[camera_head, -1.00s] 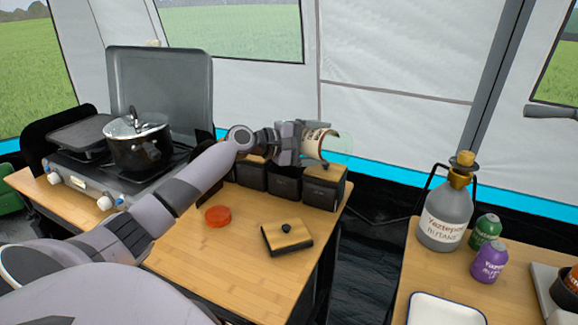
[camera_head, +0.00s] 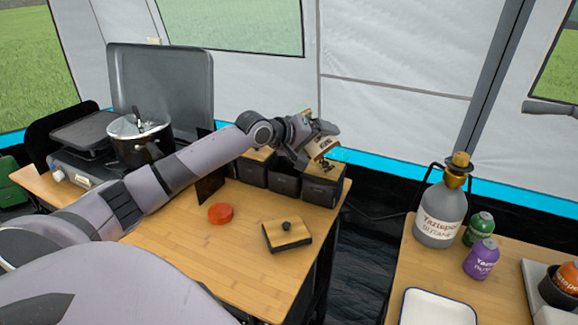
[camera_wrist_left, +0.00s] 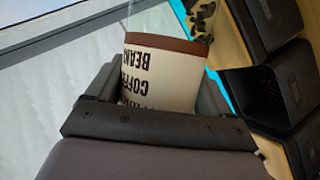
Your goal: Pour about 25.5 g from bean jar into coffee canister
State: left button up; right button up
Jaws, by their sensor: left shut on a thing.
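The bean jar (camera_head: 324,148), with a cream label reading "COFFEE BEANS" and a brown band, is held in my left gripper (camera_head: 308,144). A wooden lid with a black knob (camera_head: 287,235) lies on the table. My right gripper is out of view.
A red round lid (camera_head: 220,213) lies on the wooden table (camera_head: 215,262). A stove with a black pot (camera_head: 140,142) stands at left. On the right table are a grey bottle (camera_head: 440,213), green and purple canisters (camera_head: 481,258) and a white tray (camera_head: 438,308).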

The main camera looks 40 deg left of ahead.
pick_arm(q)
jog(key=shift+a+r+m+y, duration=0.25)
jog(key=shift+r+m+y, duration=0.15)
jog(key=shift+r+m, duration=0.1)
jog(key=shift+a+r+m+y, duration=0.1)
jog(key=shift+r+m+y, duration=0.45)
jog(key=shift+r, duration=0.25)
jog(key=shift+d+f+m+y, duration=0.1)
jog(key=shift+d+m+y, duration=0.4)
jog(key=shift+m+y, duration=0.55)
jog(key=shift+d+f+m+y, duration=0.1)
jog(key=shift+m+y, duration=0.3)
jog(key=shift+m, duration=0.15)
jog(key=shift+d+f+m+y, duration=0.1)
jog(key=shift+m+y, duration=0.3)
jog(key=shift+m, duration=0.15)
jog(key=shift+r, duration=3.5)
jog(key=shift+f, duration=0.1)
